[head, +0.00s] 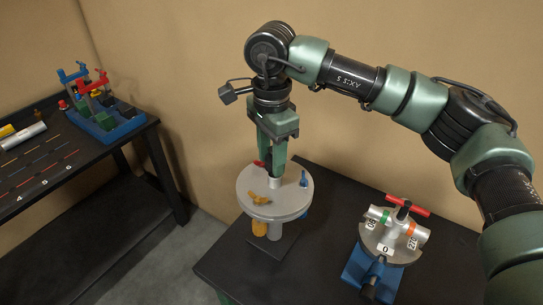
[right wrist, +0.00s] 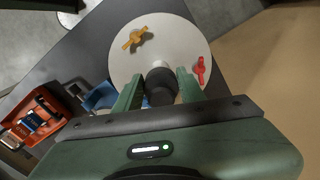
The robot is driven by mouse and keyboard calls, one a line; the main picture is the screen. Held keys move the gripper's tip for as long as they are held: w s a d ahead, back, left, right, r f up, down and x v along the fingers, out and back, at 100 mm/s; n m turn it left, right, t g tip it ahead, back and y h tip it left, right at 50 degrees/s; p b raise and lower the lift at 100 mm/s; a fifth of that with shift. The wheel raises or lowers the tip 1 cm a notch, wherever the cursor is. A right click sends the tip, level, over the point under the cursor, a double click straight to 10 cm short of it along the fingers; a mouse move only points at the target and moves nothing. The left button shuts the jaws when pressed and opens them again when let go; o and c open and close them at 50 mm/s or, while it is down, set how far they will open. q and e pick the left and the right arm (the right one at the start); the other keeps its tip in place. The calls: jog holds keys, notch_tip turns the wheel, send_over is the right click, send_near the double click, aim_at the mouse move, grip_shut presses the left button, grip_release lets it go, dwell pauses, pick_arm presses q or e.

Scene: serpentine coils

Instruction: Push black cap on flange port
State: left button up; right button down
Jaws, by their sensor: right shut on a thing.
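My right gripper (head: 272,170) points straight down over the round grey flange disc (head: 250,203). In the right wrist view its green fingers (right wrist: 160,88) are shut on the black cap (right wrist: 160,88). The cap sits over the middle of the disc, in line with the short grey port (head: 274,183) that rises from it in the head view. Fingers mostly hide the cap in the head view. I cannot tell whether the cap is seated on the port or just touching it. My left gripper is not in view.
A yellow handle (head: 259,199), a red handle (right wrist: 200,70) and a blue handle (head: 304,179) surround the port. A second fixture with a red bar (head: 407,205) and a blue base (head: 372,273) stands right on the black table. A left bench (head: 70,165) holds a blue rack (head: 110,125).

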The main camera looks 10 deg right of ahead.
jog(key=shift+f+b, duration=1)
jog(key=shift+f, duration=0.3)
jog(key=shift+f, duration=0.1)
jog(key=shift+f+b, duration=0.5)
jog(key=shift+b, duration=0.1)
jog(key=shift+s, duration=0.1)
jog(key=c, duration=0.8)
grip_release()
jog(key=shift+o, duration=0.2)
